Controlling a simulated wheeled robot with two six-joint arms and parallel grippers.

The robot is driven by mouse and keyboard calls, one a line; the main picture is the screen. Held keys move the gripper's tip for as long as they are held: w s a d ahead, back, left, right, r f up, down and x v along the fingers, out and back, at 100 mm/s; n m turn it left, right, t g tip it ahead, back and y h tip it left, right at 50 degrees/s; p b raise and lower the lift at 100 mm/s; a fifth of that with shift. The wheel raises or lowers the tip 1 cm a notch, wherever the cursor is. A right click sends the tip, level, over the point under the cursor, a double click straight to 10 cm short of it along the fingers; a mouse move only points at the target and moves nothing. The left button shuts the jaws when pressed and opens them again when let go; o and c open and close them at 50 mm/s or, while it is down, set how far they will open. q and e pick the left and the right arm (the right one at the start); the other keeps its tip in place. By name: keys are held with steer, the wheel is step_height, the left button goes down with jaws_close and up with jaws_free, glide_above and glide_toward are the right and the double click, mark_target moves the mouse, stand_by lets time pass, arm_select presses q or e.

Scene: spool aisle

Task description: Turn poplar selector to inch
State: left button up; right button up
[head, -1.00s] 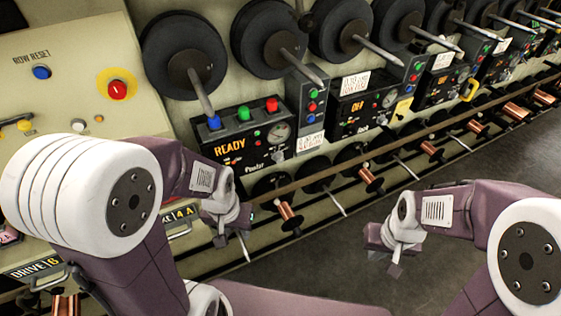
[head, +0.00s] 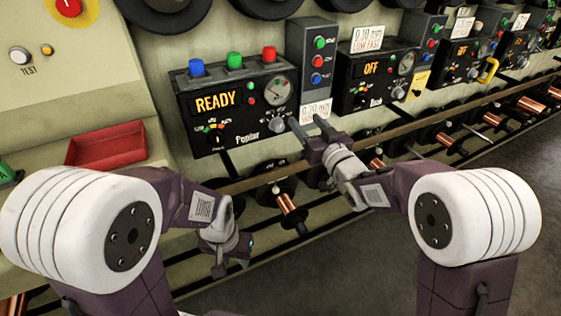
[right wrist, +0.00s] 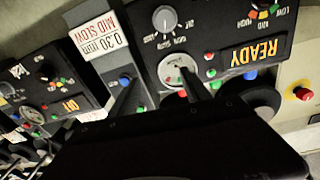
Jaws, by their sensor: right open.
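The Poplar control box (head: 240,105) is black, with a lit READY display and a dial gauge. Its grey selector knob (head: 277,125) sits at the lower right of the face, and it also shows in the right wrist view (right wrist: 165,18). The small lettering around it is too small to read surely. My right gripper (head: 306,120) is open and empty, its fingers pointing at the wall just right of and below the knob, apart from it.
A second knob (head: 217,138) with coloured marks is on the box's left. A grey button box (head: 318,60) and a paper label (head: 316,111) stand to the right. A rail with copper spools (head: 292,212) runs below. A red tray (head: 107,147) is at left.

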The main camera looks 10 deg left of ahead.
steer(key=b, duration=0.3)
glide_toward(280, 129)
steer(key=w, duration=0.1)
steer(key=shift+n+g+y, duration=0.3)
steer(key=shift+g, duration=0.1)
steer(key=b+x, duration=0.1)
steer(key=x, duration=0.6)
steer(key=shift+w+a+r, duration=0.15)
steer(key=shift+w, duration=0.05)
steer(key=shift+w+a, duration=0.4)
steer(key=shift+w, duration=0.1)
arm_select(q)
step_height(280, 129, down, 7)
arm_select(e)
steer(key=shift+r, duration=0.1)
jaws_close()
